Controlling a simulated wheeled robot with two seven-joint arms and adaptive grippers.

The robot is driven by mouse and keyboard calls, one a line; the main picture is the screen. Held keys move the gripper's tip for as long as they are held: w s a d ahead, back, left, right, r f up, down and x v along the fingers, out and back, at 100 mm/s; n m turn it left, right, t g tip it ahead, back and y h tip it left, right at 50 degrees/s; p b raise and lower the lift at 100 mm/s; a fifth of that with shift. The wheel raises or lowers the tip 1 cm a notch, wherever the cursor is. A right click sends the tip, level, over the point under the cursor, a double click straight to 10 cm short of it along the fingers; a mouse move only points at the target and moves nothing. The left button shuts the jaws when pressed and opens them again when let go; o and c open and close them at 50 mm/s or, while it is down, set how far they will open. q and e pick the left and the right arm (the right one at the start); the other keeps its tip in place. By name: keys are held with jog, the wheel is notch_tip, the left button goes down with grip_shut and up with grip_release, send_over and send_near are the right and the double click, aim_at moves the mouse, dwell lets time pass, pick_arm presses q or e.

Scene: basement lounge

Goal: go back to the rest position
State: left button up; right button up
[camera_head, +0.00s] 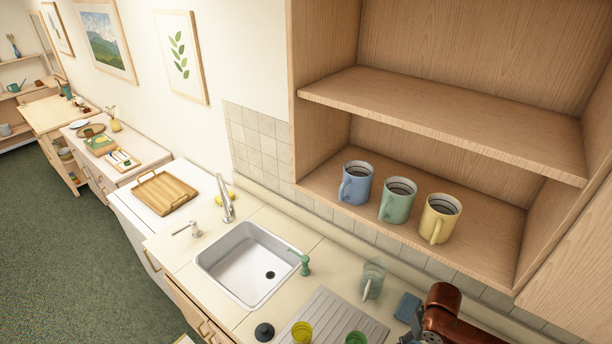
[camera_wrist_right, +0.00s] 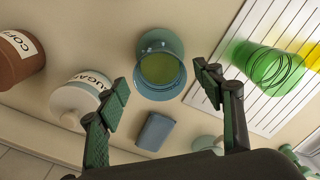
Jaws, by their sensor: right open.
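My right gripper (camera_wrist_right: 161,78) is open and empty, its two dark green fingers spread apart above the counter. A teal-rimmed glass vessel (camera_wrist_right: 148,82) shows beyond the gap between the fingertips, apart from them. In the head view, part of my copper-brown right arm comes in at the lower right corner, over the counter's right end; I cannot make out its fingers there. My left gripper is not in view.
Blue, green and yellow mugs (camera_head: 398,202) stand in the open cupboard. A sugar jar (camera_wrist_right: 75,100) and coffee jar (camera_wrist_right: 18,62) are near my right gripper. Green glass (camera_wrist_right: 268,80) on drainboard.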

notch_tip(320, 180, down, 10)
jog(key=shift+r+p, duration=0.1)
jog(key=shift+p, duration=0.35)
notch_tip(320, 180, up, 4)
jog(key=shift+a+b, duration=0.15)
jog(key=shift+b, duration=0.4)
jog(key=shift+a+r, duration=0.2)
jog(key=shift+r, duration=0.15)
jog(key=shift+s+d, duration=0.1)
